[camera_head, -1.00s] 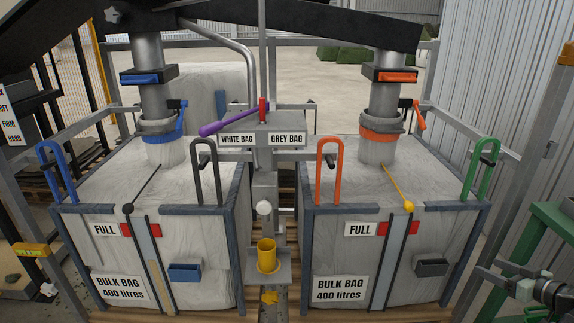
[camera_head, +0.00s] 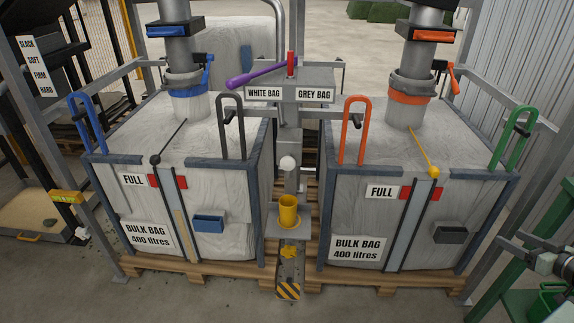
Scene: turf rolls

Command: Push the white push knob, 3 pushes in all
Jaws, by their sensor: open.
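The white push knob (camera_head: 287,162) is a small round white ball on the front of the grey post between the two bulk bags. It stands above the yellow cup (camera_head: 288,210), which rests on a small grey shelf (camera_head: 302,228). Nothing touches the knob in this view.
Bulk bags in grey frames stand left (camera_head: 225,175) and right (camera_head: 345,205) of the post. A purple lever (camera_head: 260,72) sits above the knob. A striped yellow-black block (camera_head: 288,290) is low in front.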

